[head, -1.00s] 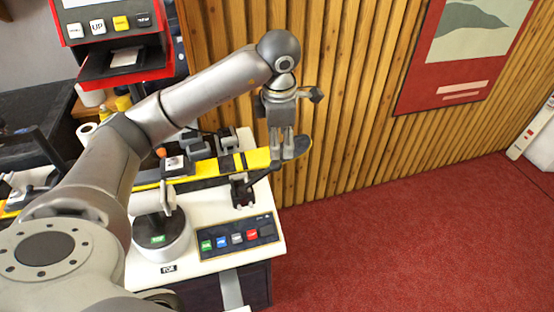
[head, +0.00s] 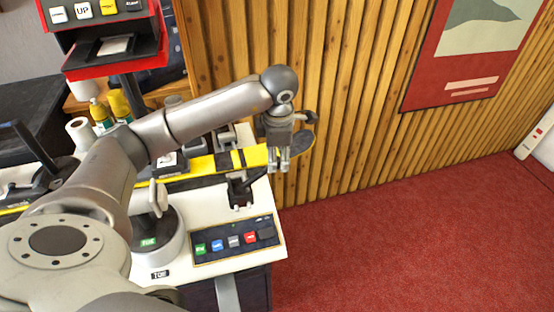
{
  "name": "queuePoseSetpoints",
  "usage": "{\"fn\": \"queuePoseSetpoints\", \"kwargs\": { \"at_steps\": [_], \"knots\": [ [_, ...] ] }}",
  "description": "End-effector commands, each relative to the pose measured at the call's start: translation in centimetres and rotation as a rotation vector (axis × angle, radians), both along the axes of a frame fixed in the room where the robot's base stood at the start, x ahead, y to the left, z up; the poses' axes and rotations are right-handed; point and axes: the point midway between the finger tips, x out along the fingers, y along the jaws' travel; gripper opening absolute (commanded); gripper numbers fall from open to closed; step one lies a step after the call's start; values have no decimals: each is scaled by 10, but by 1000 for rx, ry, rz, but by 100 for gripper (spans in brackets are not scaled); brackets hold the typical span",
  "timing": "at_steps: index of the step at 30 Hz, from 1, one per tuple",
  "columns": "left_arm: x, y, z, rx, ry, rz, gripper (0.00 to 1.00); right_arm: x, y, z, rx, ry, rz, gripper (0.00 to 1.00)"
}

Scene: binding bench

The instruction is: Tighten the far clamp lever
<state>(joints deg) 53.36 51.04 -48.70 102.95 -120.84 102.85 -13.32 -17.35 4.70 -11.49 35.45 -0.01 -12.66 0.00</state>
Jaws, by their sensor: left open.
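A yellow and black ski (head: 215,163) lies across the white bench, its dark tip pointing right. A black clamp (head: 240,190) stands at the bench's right end, in front of the ski. Its dark lever (head: 256,175) slants up to the right towards my left gripper. My left gripper (head: 278,168) points down with its fingers apart, over the ski's tip end. I cannot tell whether a finger touches the lever or ski. Another black lever (head: 36,150) rises at the far left. My arm hides much of the ski and bench middle. My right gripper is out of view.
A panel of coloured buttons (head: 234,239) sits on the bench front, beside a round dial unit (head: 157,238). A red-framed machine (head: 110,50) stands at upper left. A slatted wood wall (head: 340,90) is close behind the gripper. The red floor at right is clear.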

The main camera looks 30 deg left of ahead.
Motion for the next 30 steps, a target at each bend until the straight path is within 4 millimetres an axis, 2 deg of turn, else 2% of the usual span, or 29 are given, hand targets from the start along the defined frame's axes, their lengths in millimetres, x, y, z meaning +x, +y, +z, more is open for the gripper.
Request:
{"fn": "queuePoseSetpoints", "kwargs": {
  "at_steps": [3, 9, 19, 30],
  "knots": [
    [2, 3, -19, 0, 4, 1, 54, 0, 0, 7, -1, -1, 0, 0],
    [6, 4, -39, -1, 2, 0, 54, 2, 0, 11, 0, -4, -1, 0],
    [7, 5, -44, -1, 0, -1, 54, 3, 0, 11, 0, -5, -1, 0],
    [7, 5, -43, -1, -1, 0, 8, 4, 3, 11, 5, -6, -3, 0]
  ]
}}
